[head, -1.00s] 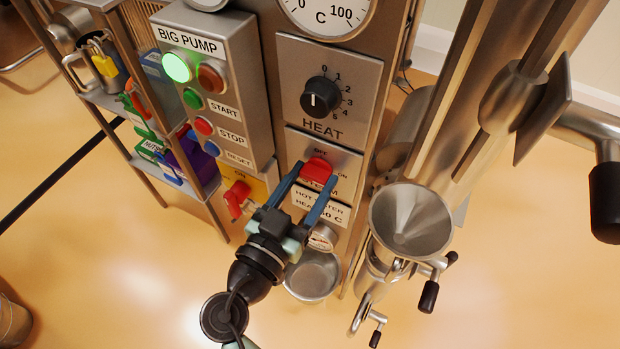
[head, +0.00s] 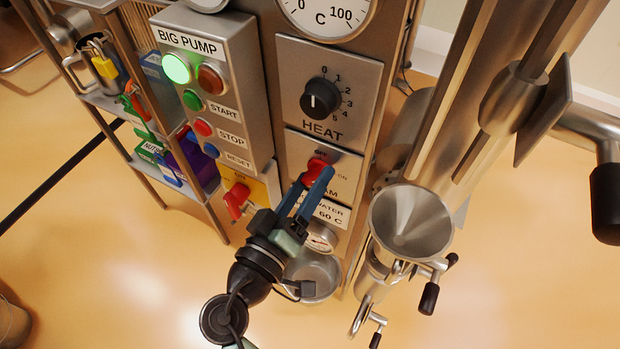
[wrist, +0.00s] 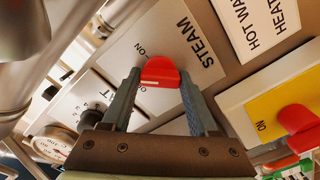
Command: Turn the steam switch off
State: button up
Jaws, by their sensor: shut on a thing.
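The steam switch (head: 315,168) is a red knob on a metal plate under the heat dial, with OFF printed above it and ON to its right in the head view. My gripper (head: 311,178) is shut on this knob, its two blue-grey fingers on either side. The wrist view shows the red knob (wrist: 160,70) between the fingertips, with a short white mark on its lower left edge and the STEAM label beyond it. In the head view the fingers hide part of the knob and the label, so its exact setting is hard to read.
The heat dial (head: 320,98) sits just above. A red switch (head: 237,200) on a yellow plate is at the left, below the BIG PUMP box (head: 222,50) with its lit green lamp. A metal funnel (head: 410,222) stands close at the right.

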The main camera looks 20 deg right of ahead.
jog(key=n+p, duration=0.1)
jog(key=n, duration=0.3)
jog(key=shift+r+n+p, duration=0.1)
jog(key=shift+n+p, duration=1.1)
jog(key=shift+n, duration=1.1)
jog(key=o, duration=1.4)
jog(key=b+v, duration=0.1)
jog(key=v, duration=1.2)
jog(key=shift+b, duration=0.3)
